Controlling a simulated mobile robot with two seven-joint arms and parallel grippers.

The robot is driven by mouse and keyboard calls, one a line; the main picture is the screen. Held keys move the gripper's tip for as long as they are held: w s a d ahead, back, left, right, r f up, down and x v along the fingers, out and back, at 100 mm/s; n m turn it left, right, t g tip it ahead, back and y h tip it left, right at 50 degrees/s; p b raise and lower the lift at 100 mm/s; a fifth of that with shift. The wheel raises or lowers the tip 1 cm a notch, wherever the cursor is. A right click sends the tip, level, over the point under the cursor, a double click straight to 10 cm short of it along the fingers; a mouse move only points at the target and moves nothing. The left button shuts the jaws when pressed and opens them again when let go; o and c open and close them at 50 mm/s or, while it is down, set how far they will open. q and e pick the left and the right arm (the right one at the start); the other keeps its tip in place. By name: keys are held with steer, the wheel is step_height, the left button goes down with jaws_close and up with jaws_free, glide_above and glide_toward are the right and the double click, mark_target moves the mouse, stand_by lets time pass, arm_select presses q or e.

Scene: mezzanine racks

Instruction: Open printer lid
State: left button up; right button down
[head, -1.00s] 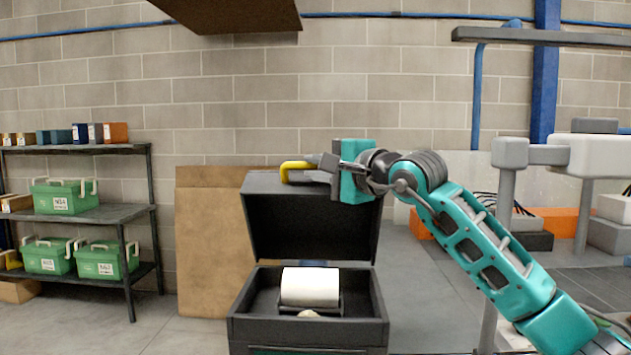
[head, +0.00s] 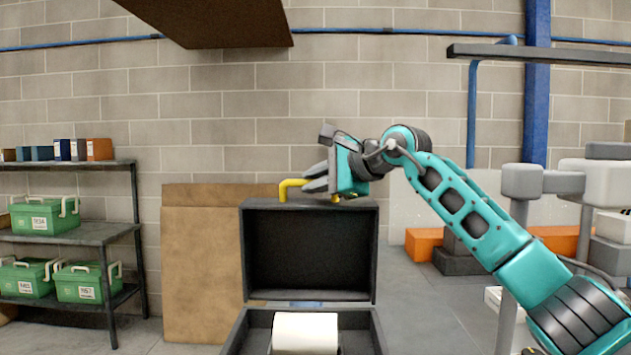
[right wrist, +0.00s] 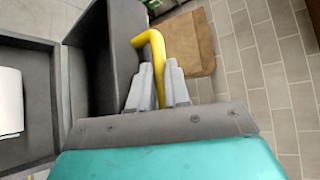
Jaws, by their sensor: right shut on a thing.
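The printer's dark grey lid (head: 309,250) stands raised, close to upright, above the printer base (head: 238,333) in the head view. A yellow handle (head: 284,187) sticks up at the lid's top edge; it also shows in the right wrist view (right wrist: 149,40). My right gripper (head: 312,182) is at the top of the lid, shut on the handle, with its grey fingers on either side of it in the right wrist view (right wrist: 163,85). A white roll (head: 305,333) sits inside the open base. My left gripper is not in view.
A shelf (head: 105,233) with green boxes (head: 44,216) stands at the left. A brown board (head: 203,262) leans against the wall behind the printer. An orange box (head: 422,243) and grey equipment stand at the right. A brown panel (head: 215,18) hangs overhead.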

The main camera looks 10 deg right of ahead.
steer(key=shift+r, duration=0.4)
steer(key=c, duration=1.2)
jaws_free()
steer(key=shift+o, duration=0.5)
steer(key=shift+f, duration=0.2)
steer(key=shift+s+d, duration=0.25)
steer(key=shift+s, duration=0.05)
steer(key=b+v, duration=0.2)
steer(key=v, duration=1)
steer(key=shift+r+b, duration=0.2)
steer(key=shift+b, duration=0.1)
steer(key=shift+s, duration=0.1)
steer(key=shift+f, duration=0.1)
